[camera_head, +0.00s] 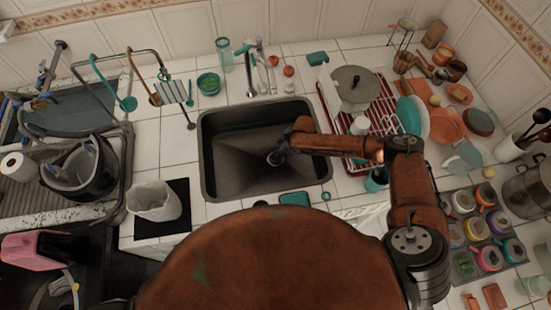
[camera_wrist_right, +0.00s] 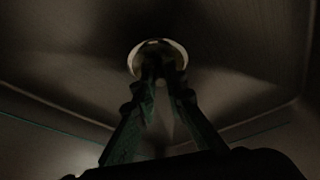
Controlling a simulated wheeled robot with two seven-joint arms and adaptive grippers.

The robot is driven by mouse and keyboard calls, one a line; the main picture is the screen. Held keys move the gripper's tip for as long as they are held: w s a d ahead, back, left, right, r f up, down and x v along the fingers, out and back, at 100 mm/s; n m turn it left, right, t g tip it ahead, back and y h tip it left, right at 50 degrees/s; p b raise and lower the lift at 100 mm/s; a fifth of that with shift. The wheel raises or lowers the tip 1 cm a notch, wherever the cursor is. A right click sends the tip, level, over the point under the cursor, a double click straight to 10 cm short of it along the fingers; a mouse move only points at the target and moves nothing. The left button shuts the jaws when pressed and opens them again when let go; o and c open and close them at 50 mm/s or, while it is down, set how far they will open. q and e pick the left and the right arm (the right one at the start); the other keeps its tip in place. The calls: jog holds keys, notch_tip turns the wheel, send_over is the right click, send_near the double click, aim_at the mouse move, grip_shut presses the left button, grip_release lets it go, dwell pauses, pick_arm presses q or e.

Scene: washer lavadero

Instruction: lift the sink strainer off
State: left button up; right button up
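The strainer (camera_wrist_right: 135,61) shows in the right wrist view as a pale round rim on the dark sink floor, at the upper middle. My right gripper (camera_wrist_right: 161,77) points down at it, and its dark green fingers cover the strainer's centre. The fingertips stand close together with a narrow gap. The dim light hides whether they grip the strainer's middle. In the head view my right gripper (camera_head: 275,157) is low inside the dark sink (camera_head: 225,180), over the drain area, and the strainer is hidden there. My left gripper is not in view.
A faucet (camera_head: 249,75) stands behind the sink. A teal sponge (camera_head: 294,198) lies at the front edge. The sink walls surround my right gripper; the basin otherwise looks empty.

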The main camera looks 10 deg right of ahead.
grip_shut()
jog(key=shift+r, duration=0.1)
